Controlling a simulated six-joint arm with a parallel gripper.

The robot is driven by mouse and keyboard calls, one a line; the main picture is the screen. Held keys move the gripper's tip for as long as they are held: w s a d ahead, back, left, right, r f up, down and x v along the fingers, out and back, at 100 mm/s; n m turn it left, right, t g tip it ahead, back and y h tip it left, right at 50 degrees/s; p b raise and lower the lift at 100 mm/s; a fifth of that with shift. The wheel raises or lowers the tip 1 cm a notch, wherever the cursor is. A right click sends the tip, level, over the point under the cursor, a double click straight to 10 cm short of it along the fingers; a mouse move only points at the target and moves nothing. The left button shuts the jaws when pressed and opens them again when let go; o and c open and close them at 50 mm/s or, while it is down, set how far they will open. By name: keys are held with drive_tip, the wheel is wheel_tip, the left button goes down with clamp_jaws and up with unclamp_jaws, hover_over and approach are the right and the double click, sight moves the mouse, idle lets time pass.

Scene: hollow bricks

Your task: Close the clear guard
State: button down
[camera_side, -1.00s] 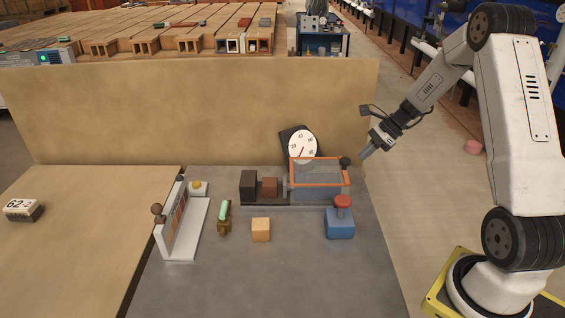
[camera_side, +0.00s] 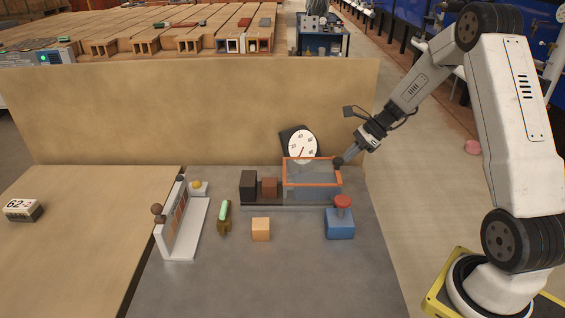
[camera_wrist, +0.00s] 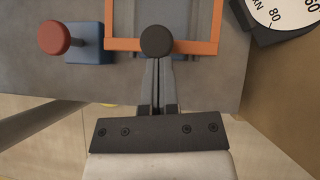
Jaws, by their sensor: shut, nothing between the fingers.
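The clear guard (camera_side: 312,172) has an orange frame and stands at the right part of the dark press base (camera_side: 262,207) in the side view. Its dark round knob (camera_side: 338,162) is at its upper right end. In the wrist view the orange frame (camera_wrist: 212,47) and the knob (camera_wrist: 157,41) show straight ahead of my fingers. My gripper (camera_side: 345,160) is shut and empty, with its fingertips at the knob from the right. In the wrist view the fingertips (camera_wrist: 157,62) meet the knob's edge, which partly covers them. A reddish block (camera_side: 269,187) sits left of the guard beside a black block (camera_side: 248,186).
A blue box with a red button (camera_side: 340,223) stands in front of the guard. A round dial (camera_side: 301,146) leans behind it, before a tan wall panel (camera_side: 190,110). An orange cube (camera_side: 261,229), a green-topped piece (camera_side: 224,218) and a white rack (camera_side: 185,229) stand to the left.

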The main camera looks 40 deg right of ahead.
hover_over(315, 168)
drive_tip(key=w+a, duration=0.2)
drive_tip(key=a, duration=0.1)
drive_tip(key=shift+w+a, duration=0.1)
drive_tip(key=shift+a, duration=0.05)
idle(0.4)
drive_tip(key=shift+s+d, duration=0.25)
drive_tip(key=shift+d, duration=0.05)
drive_tip(key=s+d, duration=0.1)
drive_tip(key=d, duration=0.1)
drive_tip(key=shift+s+d+r, duration=0.3)
drive_tip(key=shift+s+d, duration=0.05)
drive_tip(key=v, duration=1)
drive_tip(key=shift+d, duration=0.2)
drive_tip(key=shift+s, duration=0.1)
